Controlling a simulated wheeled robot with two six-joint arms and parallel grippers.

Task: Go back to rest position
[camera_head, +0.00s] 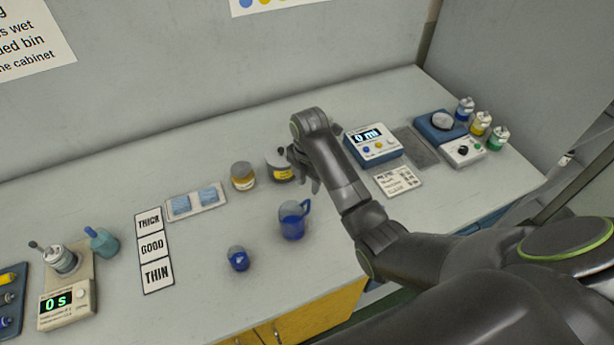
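My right arm comes in from the right and reaches over the bench. My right gripper (306,172) is above the bench at its middle, just right of a grey tin with a yellow label (281,174). The gripper is small and partly hidden behind my own wrist, so I cannot tell whether its fingers are open or touch the tin. A jug with blue liquid (292,221) stands in front of the gripper, apart from it. My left gripper is not in view.
The bench (220,285) also holds an amber jar (243,177), a small blue container (238,258), a THICK/GOOD/THIN card (154,249), a timer (66,303), a display unit (372,143), a mixer-like device (450,138) and small bottles (480,123). The bench's front centre is mostly clear.

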